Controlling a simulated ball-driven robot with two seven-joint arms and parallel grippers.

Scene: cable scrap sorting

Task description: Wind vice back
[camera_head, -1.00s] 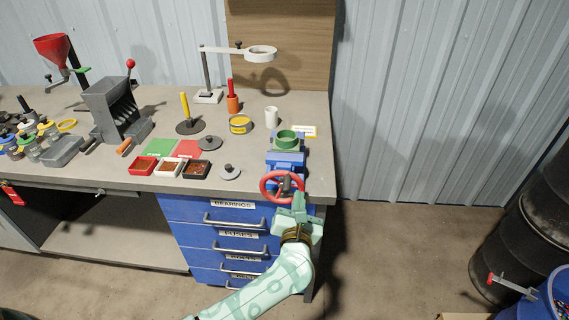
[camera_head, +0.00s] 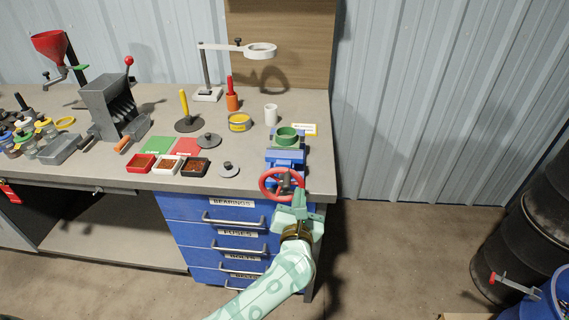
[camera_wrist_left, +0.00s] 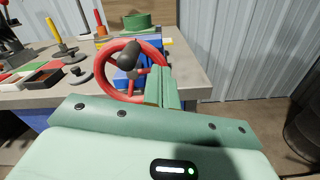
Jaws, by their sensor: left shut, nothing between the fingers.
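The blue vice (camera_head: 286,158) sits at the bench's right front corner, with a red handwheel (camera_head: 265,184) facing the front. In the left wrist view the red handwheel (camera_wrist_left: 103,82) carries a dark handle knob (camera_wrist_left: 129,56). A green ring-shaped cup (camera_head: 287,136) sits at the top of the vice; whether the jaws grip it I cannot tell. My left gripper (camera_head: 299,196) is at the lower right of the wheel. Its fingers (camera_wrist_left: 162,84) are shut and empty, overlapping the wheel's right rim in the wrist view; contact is unclear. My right gripper is out of view.
Blue drawers (camera_head: 210,205) with handles are below. Floor to the bench's right is clear up to the black drum (camera_head: 535,240).

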